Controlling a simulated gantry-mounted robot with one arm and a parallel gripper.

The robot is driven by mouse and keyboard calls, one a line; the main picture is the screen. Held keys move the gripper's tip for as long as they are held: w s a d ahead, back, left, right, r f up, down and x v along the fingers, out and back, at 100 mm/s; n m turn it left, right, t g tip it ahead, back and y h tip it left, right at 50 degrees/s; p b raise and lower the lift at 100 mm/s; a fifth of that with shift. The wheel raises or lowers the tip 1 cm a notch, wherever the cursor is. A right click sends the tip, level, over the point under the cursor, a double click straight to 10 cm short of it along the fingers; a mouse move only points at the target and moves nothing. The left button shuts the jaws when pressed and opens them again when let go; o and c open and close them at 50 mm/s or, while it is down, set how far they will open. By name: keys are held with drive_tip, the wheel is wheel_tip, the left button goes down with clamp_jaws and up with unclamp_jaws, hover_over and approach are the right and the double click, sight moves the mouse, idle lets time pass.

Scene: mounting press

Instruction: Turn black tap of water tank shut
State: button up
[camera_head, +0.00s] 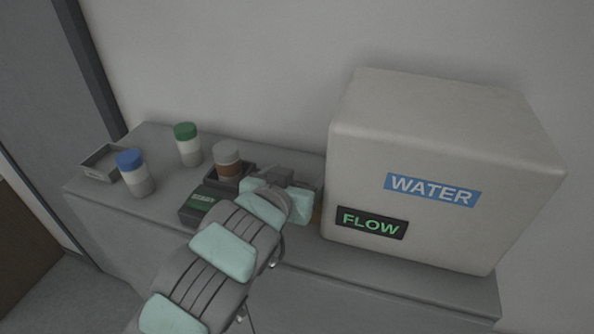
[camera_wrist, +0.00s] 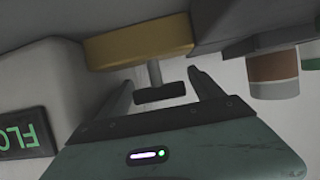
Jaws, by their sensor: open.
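The water tank (camera_head: 440,130) is a large pale box with a blue WATER label. A green FLOW sign (camera_head: 371,223) is on its front and shows partly, upside down, in the wrist view (camera_wrist: 18,135). The black tap (camera_wrist: 160,94) appears in the wrist view as a short dark bar on a grey stem. It is hidden by my arm in the head view. My gripper (camera_wrist: 162,80) is open, with one finger on each side of the tap bar in the picture. Neither finger clearly touches it.
A yellow round-edged part (camera_wrist: 138,44) lies behind the stem. On the counter are a brown jar (camera_head: 229,168) in a dark holder with a green display, a green-capped jar (camera_head: 188,148), a blue-capped jar (camera_head: 137,178) and a small tray (camera_head: 97,157).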

drive_tip(key=shift+c, duration=0.3)
drive_tip(key=c, duration=1.3)
